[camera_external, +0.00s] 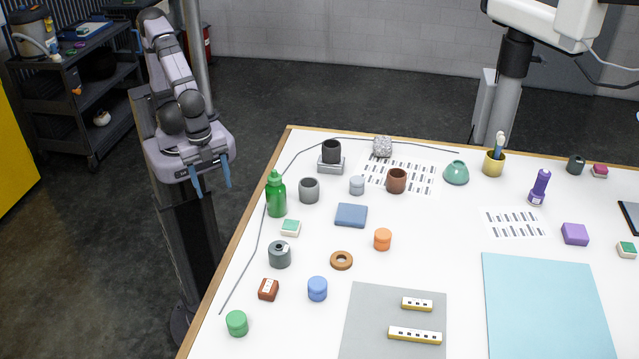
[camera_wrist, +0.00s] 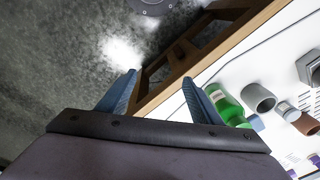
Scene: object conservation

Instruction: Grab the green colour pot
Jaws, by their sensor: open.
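A round green pot (camera_external: 237,323) stands at the front left corner of the white table in the external view. My gripper (camera_external: 210,178) is open and empty, with blue fingers pointing down, off the table's left edge. It is well behind and to the left of the green pot. In the wrist view my gripper (camera_wrist: 164,95) shows its two blue fingers spread apart over the table's wooden edge. The green pot cannot be made out in the wrist view.
A green bottle (camera_external: 276,195) stands near the left edge; the wrist view shows it beside the right finger (camera_wrist: 226,104). A red-brown block (camera_external: 268,289), a blue pot (camera_external: 317,288) and a grey mat (camera_external: 365,320) lie near the green pot. A dark cable (camera_external: 243,272) runs along the left.

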